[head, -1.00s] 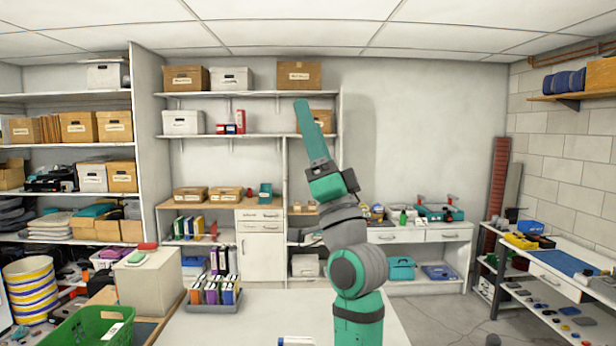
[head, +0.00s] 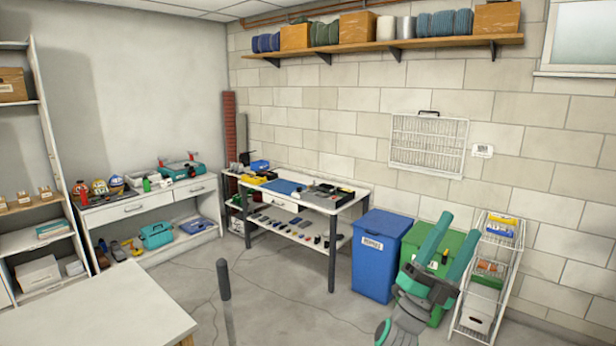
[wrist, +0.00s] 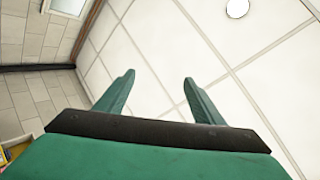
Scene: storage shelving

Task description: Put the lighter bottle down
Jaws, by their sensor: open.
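My gripper (head: 452,238) is at the lower right in the head view, in front of the green bin, with its two teal fingers pointing up. The wrist view also shows my gripper (wrist: 158,88), with its fingers spread apart and nothing between them, against the white ceiling. The gripper is open and empty. I cannot make out a lighter bottle in either view. A small green bottle-like item (head: 146,184) stands on the white bench at the left, too small to identify.
A blue bin (head: 378,262) and a green bin (head: 425,250) stand by the block wall, beside a white wire rack (head: 490,275). A workbench (head: 335,205) holds tools. A pale table top (head: 100,310) fills the lower left.

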